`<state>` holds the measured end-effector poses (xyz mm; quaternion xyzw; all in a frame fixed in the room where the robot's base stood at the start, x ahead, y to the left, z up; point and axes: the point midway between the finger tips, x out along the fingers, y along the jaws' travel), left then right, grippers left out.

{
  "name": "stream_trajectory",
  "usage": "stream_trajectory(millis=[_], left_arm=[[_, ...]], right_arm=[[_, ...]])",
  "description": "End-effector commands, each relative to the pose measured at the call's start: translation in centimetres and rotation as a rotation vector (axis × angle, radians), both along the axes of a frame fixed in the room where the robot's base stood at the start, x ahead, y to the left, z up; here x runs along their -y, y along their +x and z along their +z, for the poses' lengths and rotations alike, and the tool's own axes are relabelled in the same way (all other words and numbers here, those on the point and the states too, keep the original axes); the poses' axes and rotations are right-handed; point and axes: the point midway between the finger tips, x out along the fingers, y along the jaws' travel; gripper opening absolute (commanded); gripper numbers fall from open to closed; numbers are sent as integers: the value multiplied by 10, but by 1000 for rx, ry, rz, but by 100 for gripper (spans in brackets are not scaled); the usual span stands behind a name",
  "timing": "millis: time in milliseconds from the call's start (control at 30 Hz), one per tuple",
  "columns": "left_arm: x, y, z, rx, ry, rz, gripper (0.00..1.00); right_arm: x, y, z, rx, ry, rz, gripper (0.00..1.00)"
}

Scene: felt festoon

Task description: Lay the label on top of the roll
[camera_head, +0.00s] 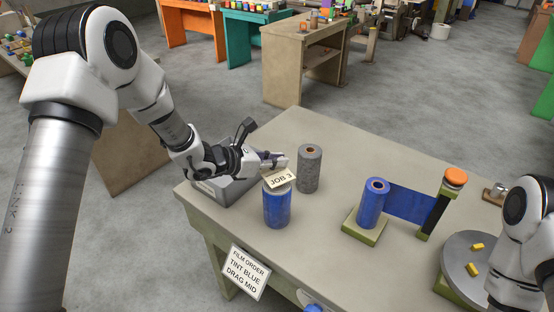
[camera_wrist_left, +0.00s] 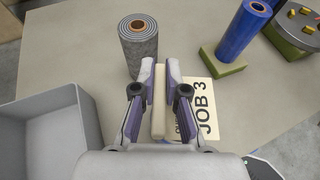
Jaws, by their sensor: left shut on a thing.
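The cream label (camera_head: 279,180) reads "JOB 3" and appears over the top of the blue roll (camera_head: 277,208), which stands upright near the table's front left edge. I cannot tell whether the label touches the roll's top. My left gripper (camera_head: 274,160) is shut on the label's beige grip bar. In the left wrist view, the bar stands between the fingers (camera_wrist_left: 159,100), with the label (camera_wrist_left: 203,108) to their right. The blue roll's top is largely hidden by the label in the head view. My right gripper is out of view.
A speckled grey roll (camera_head: 309,168) stands just behind. A grey bin (camera_head: 212,190) sits at the left. Another blue roll (camera_head: 371,203) on a green base has film stretched to an orange-capped post (camera_head: 437,207). A round turntable (camera_head: 462,252) is at the right.

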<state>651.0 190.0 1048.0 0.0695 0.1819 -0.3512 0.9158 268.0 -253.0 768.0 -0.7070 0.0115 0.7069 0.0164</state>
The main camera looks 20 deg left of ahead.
Motion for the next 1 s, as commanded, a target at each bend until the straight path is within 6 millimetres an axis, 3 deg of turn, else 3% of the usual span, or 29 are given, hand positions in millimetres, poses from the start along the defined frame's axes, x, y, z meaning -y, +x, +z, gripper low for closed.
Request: stream_trajectory(millis=[133,300,333,400,767,1000], left_arm=[[0,-1,-19,-2,-1,0,0],[1,-1,-22,1,-1,0,0],[1,-1,-22,0,-1,0,19],[1,-1,-22,0,-1,0,37],[-3,-4,-20,0,-1,1,37],[-35,-38,-2,2,-9,8,37]], right_arm=[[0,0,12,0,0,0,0],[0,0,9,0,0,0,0],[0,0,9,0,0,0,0],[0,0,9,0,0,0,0],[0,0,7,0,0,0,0],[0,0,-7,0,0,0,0]])
